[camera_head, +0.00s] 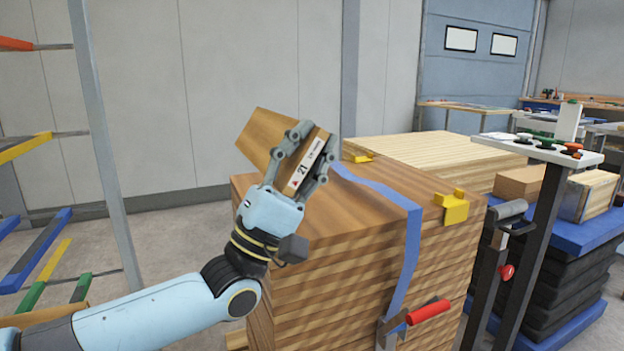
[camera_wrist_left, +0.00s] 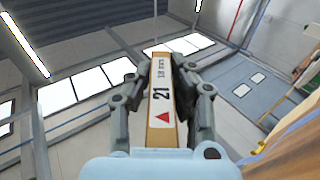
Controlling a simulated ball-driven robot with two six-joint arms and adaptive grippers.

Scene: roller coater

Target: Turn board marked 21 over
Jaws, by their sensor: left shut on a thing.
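The board marked 21 (camera_head: 264,134) is a brown wooden board with a white end label bearing "21" and a red triangle. My left gripper (camera_head: 304,158) is shut on its labelled end, with the fingers on either side of the label. The board is tilted above the left part of the board stack; I cannot tell whether it touches the stack. In the left wrist view the label on the board (camera_wrist_left: 161,92) sits between the fingers of my left gripper (camera_wrist_left: 161,85). My right gripper is not in view.
The wooden stack (camera_head: 350,285) has a blue strap (camera_head: 411,240) and a yellow corner piece (camera_head: 453,207). A red-handled clamp (camera_head: 428,312) is at its front. A post with a control panel (camera_head: 543,148) stands right. A rack with coloured arms (camera_head: 40,245) stands left.

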